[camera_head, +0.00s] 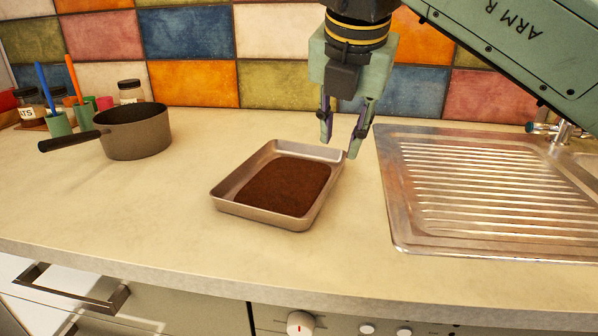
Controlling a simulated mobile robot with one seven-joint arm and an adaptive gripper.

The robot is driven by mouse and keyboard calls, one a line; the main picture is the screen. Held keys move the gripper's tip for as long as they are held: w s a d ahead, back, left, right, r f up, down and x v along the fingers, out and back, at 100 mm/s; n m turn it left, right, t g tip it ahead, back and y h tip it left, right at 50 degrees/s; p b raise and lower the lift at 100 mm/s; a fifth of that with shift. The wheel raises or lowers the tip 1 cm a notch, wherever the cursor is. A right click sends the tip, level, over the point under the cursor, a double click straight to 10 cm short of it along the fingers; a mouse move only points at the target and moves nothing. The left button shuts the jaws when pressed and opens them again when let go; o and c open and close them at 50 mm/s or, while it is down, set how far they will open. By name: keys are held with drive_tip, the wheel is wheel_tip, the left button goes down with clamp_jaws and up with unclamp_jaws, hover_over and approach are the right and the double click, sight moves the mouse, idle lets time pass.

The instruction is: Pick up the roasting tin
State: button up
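The roasting tin (225,203) is a shallow, rectangular metal tin on the pale counter, in the middle of the view. A dark brown slab of food (284,186) lies in it. My gripper (341,148) points down at the tin's far right corner, with its fingers apart and nothing visible between them. One fingertip overlaps the tin's right rim in the picture; I cannot tell whether it touches.
A metal draining board (400,215) lies right of the tin, with a tap (563,132) behind. A grey saucepan (137,133) stands at left, near jars and cups (59,123). The tiled wall (195,83) closes the back. The counter (150,215) in front is clear.

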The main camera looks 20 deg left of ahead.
sight(332, 181)
drive_tip(key=x, duration=1)
drive_tip(key=shift+s+a+f+p, duration=0.2)
drive_tip(key=shift+s+f+p, duration=0.1)
drive_tip(key=shift+c, duration=0.3)
clamp_jaws()
drive_tip(key=shift+r, duration=0.1)
